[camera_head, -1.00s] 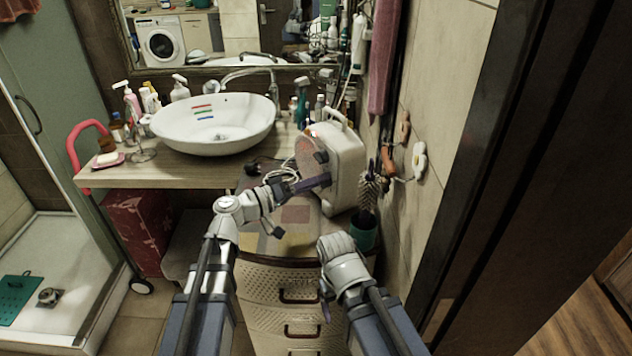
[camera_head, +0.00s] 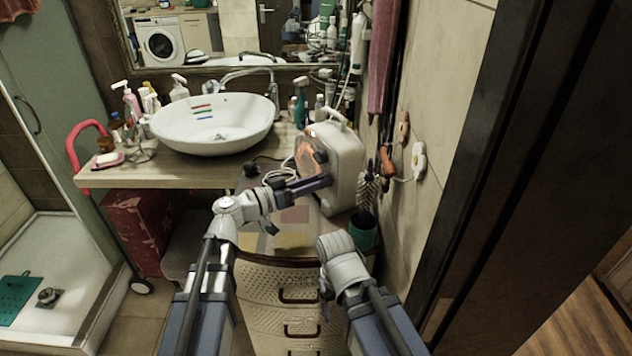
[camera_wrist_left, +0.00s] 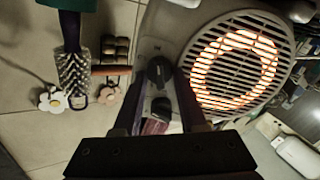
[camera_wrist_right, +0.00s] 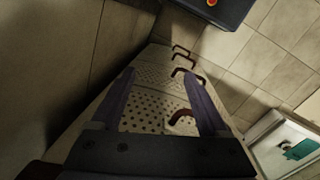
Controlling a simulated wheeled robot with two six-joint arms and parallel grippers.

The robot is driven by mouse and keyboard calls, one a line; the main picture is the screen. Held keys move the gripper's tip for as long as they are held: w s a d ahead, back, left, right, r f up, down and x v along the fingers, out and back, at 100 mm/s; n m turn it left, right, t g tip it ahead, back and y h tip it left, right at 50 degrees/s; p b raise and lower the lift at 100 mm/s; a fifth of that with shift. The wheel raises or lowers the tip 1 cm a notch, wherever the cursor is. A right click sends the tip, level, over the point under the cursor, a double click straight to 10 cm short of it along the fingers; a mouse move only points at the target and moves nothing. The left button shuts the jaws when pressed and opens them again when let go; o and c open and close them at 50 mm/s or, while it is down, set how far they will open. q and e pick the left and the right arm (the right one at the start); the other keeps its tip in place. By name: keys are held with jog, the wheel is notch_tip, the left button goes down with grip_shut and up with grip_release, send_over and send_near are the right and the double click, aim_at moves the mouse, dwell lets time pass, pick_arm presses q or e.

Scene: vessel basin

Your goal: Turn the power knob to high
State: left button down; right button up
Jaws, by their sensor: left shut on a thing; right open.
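A white fan heater (camera_head: 348,165) stands on the drawer cabinet, its round grille glowing orange. The glowing ring on the grille (camera_wrist_left: 240,72) is bright in the left wrist view. A dark knob (camera_wrist_left: 160,68) on its front panel lies between my left fingertips, and a second dark knob (camera_wrist_left: 161,106) shows between the fingers. I cannot tell which is the power knob, and no markings are readable. My left gripper (camera_head: 322,182) is at the heater's lower front, shut on the knob at its tips. My right gripper (camera_wrist_right: 160,80) is open and empty, low in front of the drawers.
The drawer cabinet (camera_head: 282,283) has brown handles. A green cup with a brush (camera_head: 362,230) stands right of the heater, near the tiled wall. A cable (camera_head: 285,170) lies behind my left gripper. The white basin (camera_head: 213,128) and bottles are on the counter at back left.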

dwell(0.4)
pick_arm(q)
jog(key=shift+c, duration=2.3)
grip_release()
jog(key=v, duration=0.7)
jog(key=shift+s+a, duration=0.2)
jog(key=shift+a, duration=0.1)
